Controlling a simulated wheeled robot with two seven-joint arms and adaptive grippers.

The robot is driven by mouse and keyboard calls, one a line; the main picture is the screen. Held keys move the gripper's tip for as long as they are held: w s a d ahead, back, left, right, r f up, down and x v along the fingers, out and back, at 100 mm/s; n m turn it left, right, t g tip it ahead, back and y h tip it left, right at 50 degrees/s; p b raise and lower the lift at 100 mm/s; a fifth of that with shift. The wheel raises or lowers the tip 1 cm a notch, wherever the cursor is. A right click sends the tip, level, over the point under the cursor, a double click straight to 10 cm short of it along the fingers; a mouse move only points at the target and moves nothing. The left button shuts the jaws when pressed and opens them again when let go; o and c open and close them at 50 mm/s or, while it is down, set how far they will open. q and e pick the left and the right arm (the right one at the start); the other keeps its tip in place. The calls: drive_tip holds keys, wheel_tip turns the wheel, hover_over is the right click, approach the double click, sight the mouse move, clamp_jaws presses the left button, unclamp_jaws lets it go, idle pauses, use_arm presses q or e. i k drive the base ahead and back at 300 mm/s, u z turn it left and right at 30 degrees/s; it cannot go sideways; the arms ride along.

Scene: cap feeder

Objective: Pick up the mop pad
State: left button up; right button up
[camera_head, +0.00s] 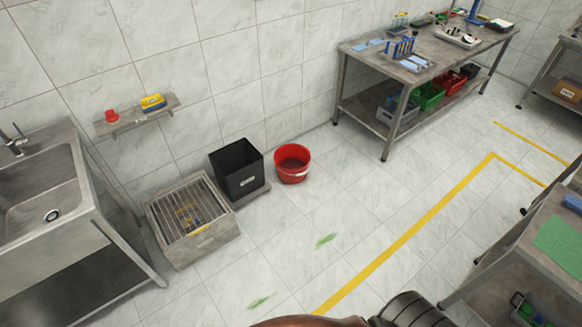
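I cannot identify a mop pad with certainty. A small blue item (573,203) lies on the right-hand table, cut by the right picture edge; I cannot tell whether it is a pad. A flat green mat (560,247) lies near it on the same table. Two green smears mark the floor, one near the middle (326,240) and one lower left (260,302). Neither of my grippers is in view. Dark and brown rounded parts at the bottom edge seem to be mine.
A steel sink (80,235) stands left, beside a grated floor basin (205,243), a black bin (240,173) and a red bucket (292,165) along the wall. A workbench (440,57) stands at the back. Yellow tape (410,237) crosses the open floor.

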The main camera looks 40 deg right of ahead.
sight(148, 104)
drive_tip(key=u, duration=0.35)
drive_tip(key=i, duration=2.4)
drive_tip(key=u, duration=0.25)
